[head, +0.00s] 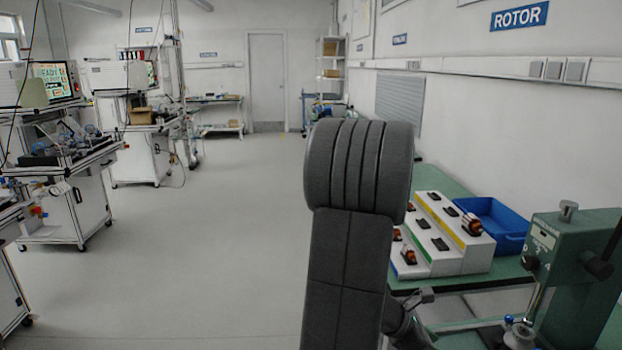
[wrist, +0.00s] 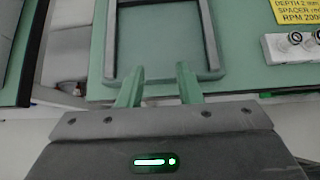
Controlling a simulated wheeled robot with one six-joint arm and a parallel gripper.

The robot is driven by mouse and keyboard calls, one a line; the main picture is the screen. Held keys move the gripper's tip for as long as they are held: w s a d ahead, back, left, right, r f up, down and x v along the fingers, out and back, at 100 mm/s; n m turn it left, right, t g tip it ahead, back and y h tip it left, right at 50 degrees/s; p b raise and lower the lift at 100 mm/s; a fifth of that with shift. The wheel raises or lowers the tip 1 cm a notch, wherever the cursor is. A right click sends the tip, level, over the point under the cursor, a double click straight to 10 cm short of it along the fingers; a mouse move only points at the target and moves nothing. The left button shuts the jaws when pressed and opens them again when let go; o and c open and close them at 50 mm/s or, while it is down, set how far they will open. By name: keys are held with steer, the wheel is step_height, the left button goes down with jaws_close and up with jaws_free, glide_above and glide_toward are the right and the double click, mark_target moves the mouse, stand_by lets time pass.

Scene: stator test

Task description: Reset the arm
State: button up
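My arm stands up in the middle of the head view, with a dark grey joint at its top. My gripper (wrist: 158,88) shows in the wrist view, with two green fingers set apart and nothing between them. It is over or near the edge of a green surface (wrist: 245,80) with a grey U-shaped frame (wrist: 213,40) on it. In the head view the gripper is hidden or out of sight.
A green bench (head: 440,180) along the right wall holds a white stepped rack (head: 470,262) with motor parts, a blue bin (head: 497,218) and a green machine (head: 570,255). White workstations (head: 75,195) stand at left. The grey floor (head: 210,270) between is clear.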

steer(key=shift+p+v, duration=1.55)
steer(key=shift+p, duration=0.3)
steer(key=shift+s, duration=0.15)
